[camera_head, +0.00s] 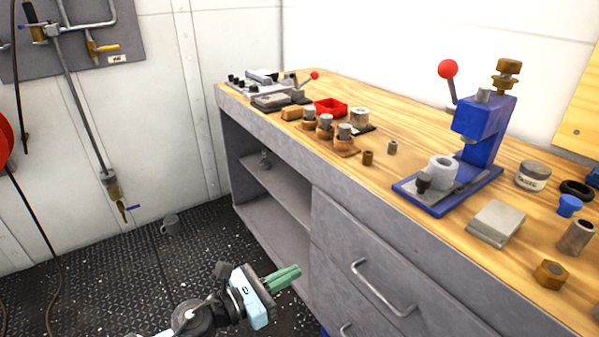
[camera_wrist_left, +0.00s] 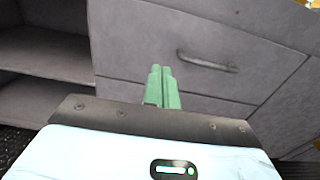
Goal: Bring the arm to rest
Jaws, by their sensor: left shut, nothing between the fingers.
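My left gripper (camera_head: 284,277) is low in the head view, in front of the grey workbench cabinet and below the level of its top. Its green fingers are together with nothing between them. They point toward the cabinet's front. In the left wrist view the fingers (camera_wrist_left: 161,86) show against the grey drawer fronts, left of a drawer handle (camera_wrist_left: 207,62). I cannot tell from the pictures whether they touch the cabinet. My right gripper is in neither view.
The wooden benchtop (camera_head: 400,200) carries a blue press (camera_head: 480,135), a red tray (camera_head: 331,107), a metal block (camera_head: 495,222) and several small parts. A drawer handle (camera_head: 380,290) sticks out near my gripper.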

